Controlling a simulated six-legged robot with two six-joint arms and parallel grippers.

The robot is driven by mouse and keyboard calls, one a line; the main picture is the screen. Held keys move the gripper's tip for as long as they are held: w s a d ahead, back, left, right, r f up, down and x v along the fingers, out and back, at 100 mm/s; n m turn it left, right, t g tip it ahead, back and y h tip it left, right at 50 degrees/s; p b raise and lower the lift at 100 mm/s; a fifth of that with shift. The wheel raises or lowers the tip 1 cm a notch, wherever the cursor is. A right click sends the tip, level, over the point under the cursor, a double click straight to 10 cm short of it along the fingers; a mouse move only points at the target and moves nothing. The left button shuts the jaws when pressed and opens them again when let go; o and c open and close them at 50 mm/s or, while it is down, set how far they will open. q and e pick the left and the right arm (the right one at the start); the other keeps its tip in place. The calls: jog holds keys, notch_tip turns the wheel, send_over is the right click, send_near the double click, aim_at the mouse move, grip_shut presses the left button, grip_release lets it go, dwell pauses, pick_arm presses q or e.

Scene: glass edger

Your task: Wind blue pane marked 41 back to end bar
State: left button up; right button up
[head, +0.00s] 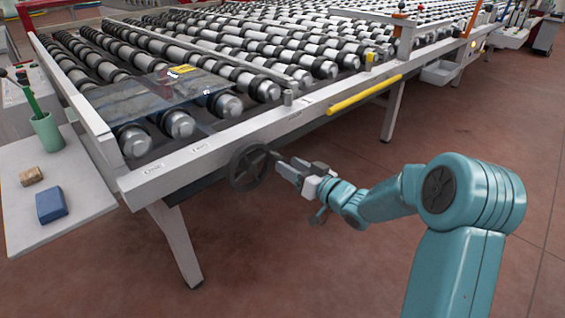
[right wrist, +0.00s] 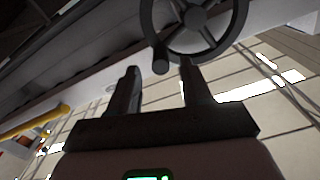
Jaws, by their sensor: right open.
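A see-through, bluish-grey pane (head: 150,97) lies flat on the rollers near the left end of the conveyor. A yellow label (head: 182,70) shows at its far edge; its number is too small to read. The end bar (head: 72,88) runs along the conveyor's left end, a short way left of the pane. A dark handwheel (head: 250,167) is mounted under the front rail; it also shows in the right wrist view (right wrist: 196,18). My right gripper (head: 279,164) is open at the wheel. In the right wrist view, the wheel's knob (right wrist: 160,66) is between the fingertips (right wrist: 160,72). My left gripper is out of view.
A side table (head: 90,205) at the left holds a green cup (head: 47,132), a blue block (head: 51,204) and a tan block (head: 31,176). A yellow bar (head: 363,95) runs along the front rail. Conveyor legs stand below. The floor to the right is clear.

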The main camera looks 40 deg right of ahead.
aim_at(259, 172)
jog(key=shift+w+a, duration=0.15)
jog(key=shift+w, duration=1.65)
jog(key=shift+c, duration=0.4)
grip_shut()
